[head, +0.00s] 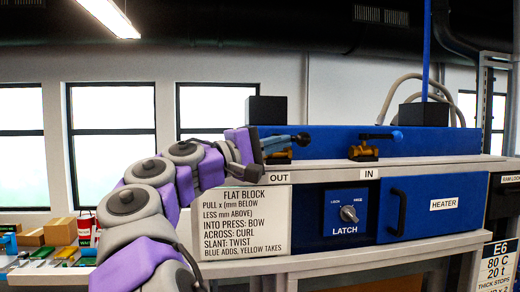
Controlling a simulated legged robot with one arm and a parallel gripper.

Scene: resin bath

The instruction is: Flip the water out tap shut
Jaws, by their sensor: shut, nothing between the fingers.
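The water out tap has a brass body (281,157) and sits above the OUT label (279,177) on the pale ledge in front of the long blue bath. My gripper (297,139) reaches in from the left and is shut, at the top of this tap. It overlaps the tap's lever, so I cannot tell the lever's angle or whether they touch. The similar IN tap (363,151) stands to the right, its dark lever lying level and ending in a blue knob (397,135) on the right.
Below the ledge are a white instruction sign (240,222), a blue LATCH panel (346,212) and a HEATER drawer (440,206) with a black handle. Black boxes (267,110) rise behind the bath. A cluttered bench with cardboard boxes (60,231) stands at left.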

